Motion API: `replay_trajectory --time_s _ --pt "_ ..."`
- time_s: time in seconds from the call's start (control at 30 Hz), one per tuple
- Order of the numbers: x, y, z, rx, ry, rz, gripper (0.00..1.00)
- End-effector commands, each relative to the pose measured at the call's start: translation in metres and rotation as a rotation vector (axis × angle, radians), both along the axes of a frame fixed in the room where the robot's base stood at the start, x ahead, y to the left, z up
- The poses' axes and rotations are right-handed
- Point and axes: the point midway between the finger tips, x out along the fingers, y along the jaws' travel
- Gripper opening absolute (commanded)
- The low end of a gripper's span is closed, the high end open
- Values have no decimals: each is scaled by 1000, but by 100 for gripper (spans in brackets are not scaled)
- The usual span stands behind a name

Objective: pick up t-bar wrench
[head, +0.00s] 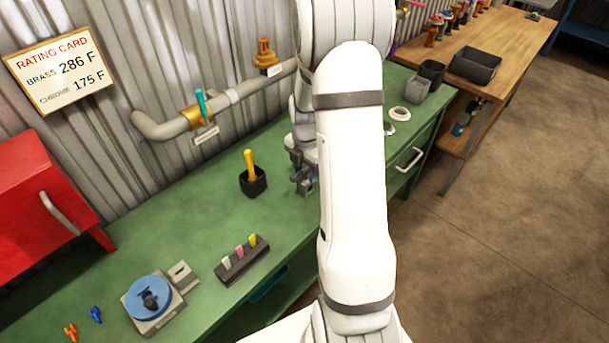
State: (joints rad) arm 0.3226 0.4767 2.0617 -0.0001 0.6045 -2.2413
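I cannot make out a t-bar wrench for certain. A yellow-handled tool (249,163) stands upright in a small black holder (253,183) on the green bench; its lower end is hidden, so I cannot tell whether it is the wrench. My gripper (307,190) points down low over the bench, just right of the black holder and apart from it. My white arm covers part of it and the bench behind. Its fingers are small and dark, and I cannot see whether they are open or hold something.
A pipe with a teal-handled valve (202,105) runs along the wall above the green bench (205,235). A rack of coloured markers (242,258), a blue round device (150,295) and a red cabinet (45,195) are left. Grey bins (418,90) stand right. Bare bench lies around the black holder.

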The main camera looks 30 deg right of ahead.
Motion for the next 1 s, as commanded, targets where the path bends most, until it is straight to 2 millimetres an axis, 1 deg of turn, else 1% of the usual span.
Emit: replay_trajectory --time_s 0.03,0.1,0.33,0.37,0.83,1.0 --pt "0 0 -5 1 1 0 40" --pt "0 0 -10 1 1 0 40" --pt "0 0 -12 -1 -1 0 40" --pt "0 0 -12 -1 -1 0 38" --pt "0 1 -11 -1 -1 0 0" --pt "0 1 -11 0 -2 1 0"
